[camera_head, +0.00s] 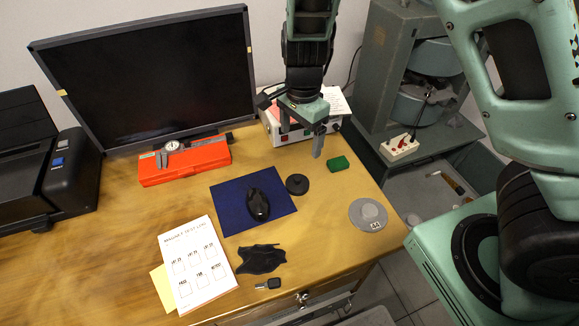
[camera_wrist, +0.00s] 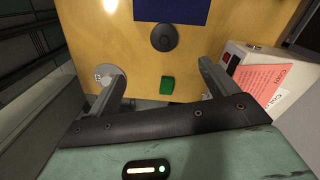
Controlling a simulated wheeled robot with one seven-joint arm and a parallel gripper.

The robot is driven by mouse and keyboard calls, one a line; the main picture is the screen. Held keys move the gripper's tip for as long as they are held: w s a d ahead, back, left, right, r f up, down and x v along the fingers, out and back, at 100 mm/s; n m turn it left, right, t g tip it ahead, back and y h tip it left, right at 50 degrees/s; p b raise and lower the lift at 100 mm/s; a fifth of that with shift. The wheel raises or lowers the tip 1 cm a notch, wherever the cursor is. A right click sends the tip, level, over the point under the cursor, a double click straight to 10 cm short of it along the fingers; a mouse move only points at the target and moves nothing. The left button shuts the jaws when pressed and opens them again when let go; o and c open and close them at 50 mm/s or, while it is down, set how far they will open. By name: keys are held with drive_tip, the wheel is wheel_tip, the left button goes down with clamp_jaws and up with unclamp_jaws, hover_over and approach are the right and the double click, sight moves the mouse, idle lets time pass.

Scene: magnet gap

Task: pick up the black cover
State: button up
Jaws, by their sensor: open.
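A round black disc with a raised centre, which looks like the black cover (camera_head: 297,184), lies flat on the wooden desk (camera_head: 110,215), just right of the blue mat. In the wrist view the black cover (camera_wrist: 164,37) shows beyond the fingertips, roughly centred between them. My gripper (camera_head: 301,139) is open and empty, above the desk's back right part, behind the cover and apart from it. In the wrist view my gripper (camera_wrist: 161,70) has its two fingers spread wide. A limp black piece (camera_head: 261,259) lies nearer the front edge; I cannot tell what it is.
A green block (camera_head: 338,177) lies right of the disc, a grey round piece (camera_head: 368,215) near the right edge. A black mouse (camera_head: 258,204) sits on the blue mat (camera_head: 229,197). A white box (camera_head: 274,128) stands behind my gripper. A red case (camera_head: 185,162) lies left.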

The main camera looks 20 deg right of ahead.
drive_tip(key=b, duration=0.1)
hover_over(298, 178)
wheel_tip(298, 178, down, 11)
drive_tip(key=shift+d+f, duration=0.15)
drive_tip(key=shift+f, duration=3.1)
drive_tip(key=c, duration=1.1)
